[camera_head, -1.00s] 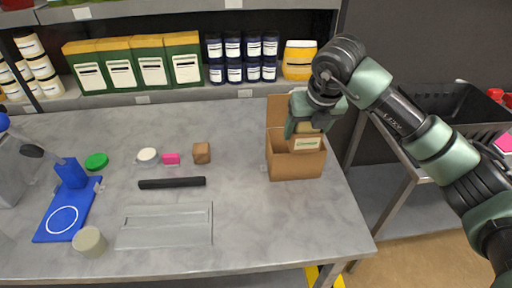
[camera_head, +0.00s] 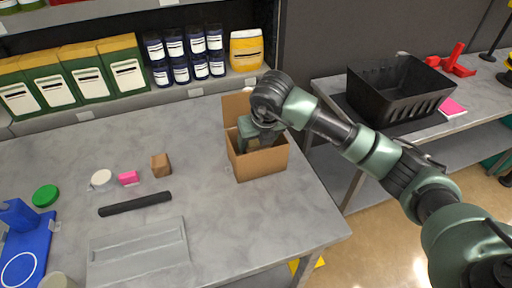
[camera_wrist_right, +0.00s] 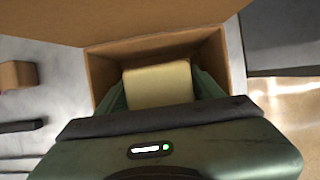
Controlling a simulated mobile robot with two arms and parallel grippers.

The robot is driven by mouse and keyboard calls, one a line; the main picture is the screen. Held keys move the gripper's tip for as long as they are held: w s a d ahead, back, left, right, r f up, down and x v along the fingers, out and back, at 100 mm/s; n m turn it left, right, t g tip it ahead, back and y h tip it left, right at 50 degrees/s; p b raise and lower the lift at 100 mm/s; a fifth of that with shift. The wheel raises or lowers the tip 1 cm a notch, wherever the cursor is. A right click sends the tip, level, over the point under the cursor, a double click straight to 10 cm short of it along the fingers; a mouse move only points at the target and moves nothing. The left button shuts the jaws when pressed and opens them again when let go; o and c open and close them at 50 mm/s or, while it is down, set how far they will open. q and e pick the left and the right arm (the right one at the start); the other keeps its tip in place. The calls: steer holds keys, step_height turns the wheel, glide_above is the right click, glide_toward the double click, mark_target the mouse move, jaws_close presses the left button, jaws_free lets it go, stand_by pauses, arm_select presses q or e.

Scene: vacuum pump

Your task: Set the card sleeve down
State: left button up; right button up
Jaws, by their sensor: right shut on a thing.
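An open cardboard box (camera_head: 262,163) stands near the right edge of the grey table, its back flap raised. My right gripper (camera_head: 262,140) reaches down into it from above. In the right wrist view, the gripper (camera_wrist_right: 160,92) is shut on a tan block-like piece, which I take to be the card sleeve (camera_wrist_right: 158,82). The sleeve is between the two green fingers, inside the box walls (camera_wrist_right: 103,72). The sleeve's lower part is hidden, so I cannot tell if it touches the box floor. My left gripper is in neither view.
Shelved bottles (camera_head: 205,55) stand behind. A black crate (camera_head: 400,92) sits on the right-hand table.

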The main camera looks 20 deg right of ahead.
mark_target(256, 150)
step_height(256, 150, down, 2)
steer(key=shift+f+p, duration=0.2)
steer(key=shift+p, duration=0.1)
steer(key=shift+f, duration=0.35)
steer(key=o, duration=1.3)
arm_select(q)
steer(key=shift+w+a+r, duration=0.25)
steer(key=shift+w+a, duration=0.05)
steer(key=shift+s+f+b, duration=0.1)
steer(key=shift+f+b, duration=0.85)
steer(key=shift+b, duration=0.15)
arm_select(e)
steer(key=v, duration=1.2)
